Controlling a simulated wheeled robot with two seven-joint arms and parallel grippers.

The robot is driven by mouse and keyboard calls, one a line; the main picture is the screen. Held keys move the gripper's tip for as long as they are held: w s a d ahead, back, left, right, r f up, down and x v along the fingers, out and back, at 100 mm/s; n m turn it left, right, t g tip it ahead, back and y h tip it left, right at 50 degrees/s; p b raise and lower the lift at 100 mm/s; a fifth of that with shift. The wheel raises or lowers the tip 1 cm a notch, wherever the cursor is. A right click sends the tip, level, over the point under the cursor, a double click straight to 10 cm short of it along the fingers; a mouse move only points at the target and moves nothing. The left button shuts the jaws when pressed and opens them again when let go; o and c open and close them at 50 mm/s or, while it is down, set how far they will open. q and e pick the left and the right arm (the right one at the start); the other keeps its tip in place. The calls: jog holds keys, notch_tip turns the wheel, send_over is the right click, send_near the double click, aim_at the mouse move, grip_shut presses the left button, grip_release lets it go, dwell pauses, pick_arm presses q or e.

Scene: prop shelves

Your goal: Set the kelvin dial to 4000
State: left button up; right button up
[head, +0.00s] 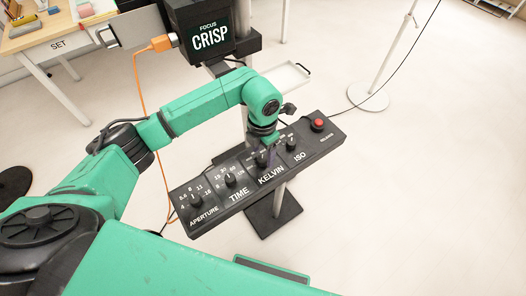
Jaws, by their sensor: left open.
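A long black control panel (240,199) stands on a post in the middle of the head view. It carries a row of dials marked APERTURE, TIME, KELVIN and ISO, with a red RELEASE button at its right end. My left gripper (268,160) points down over the kelvin dial (262,160). It is open, with its fingers at the dial. The gripper hides most of that dial and its numbers, so I cannot read its setting. I cannot tell if the fingers touch the knob. My right gripper is not in view.
The aperture dial (195,200), time dial (230,180) and iso dial (291,144) sit close by on the panel. A black box reading FOCUS CRISP (208,36) stands behind, with an orange cable (142,100). A wooden table (50,30) is at the upper left.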

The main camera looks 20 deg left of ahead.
pick_arm(q)
jog(key=shift+f, duration=0.6)
jog(key=shift+s+f, duration=0.1)
jog(key=shift+f, duration=0.15)
jog(key=shift+s, duration=0.15)
jog(key=shift+c, duration=0.6)
grip_shut()
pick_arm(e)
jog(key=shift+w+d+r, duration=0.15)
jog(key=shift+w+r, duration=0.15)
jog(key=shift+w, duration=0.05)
